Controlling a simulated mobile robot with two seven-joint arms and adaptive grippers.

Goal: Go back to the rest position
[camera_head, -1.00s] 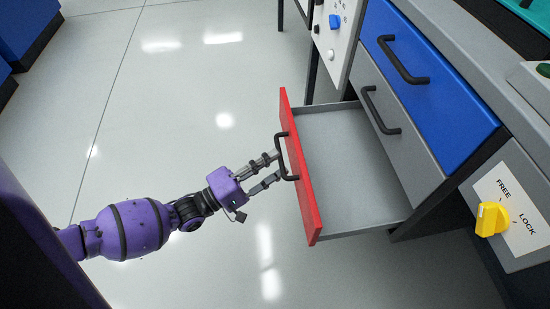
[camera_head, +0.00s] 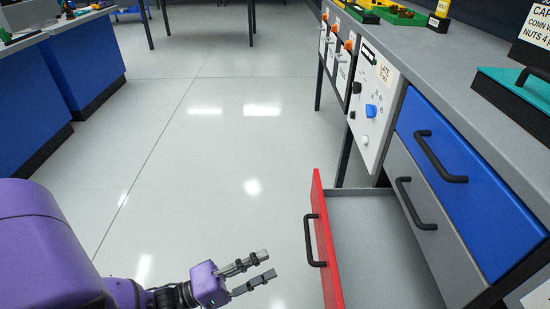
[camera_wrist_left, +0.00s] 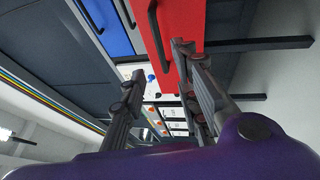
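My left gripper (camera_head: 271,262) is open and empty, low in the head view, to the left of the red-fronted drawer (camera_head: 327,235). Clear floor shows between its fingertips and the drawer's black handle (camera_head: 309,241). The drawer stands pulled out and its grey inside looks empty. In the left wrist view the two fingers (camera_wrist_left: 157,75) are spread with nothing between them, and the red drawer front (camera_wrist_left: 185,25) with its dark handle (camera_wrist_left: 156,35) lies beyond them. My right gripper is in neither view.
Above the open drawer are a closed grey drawer (camera_head: 437,232) and a closed blue drawer (camera_head: 470,185) under the worktop (camera_head: 440,70). A panel with a blue knob (camera_head: 371,111) is farther back. Blue cabinets (camera_head: 85,62) stand at the left. The floor between is clear.

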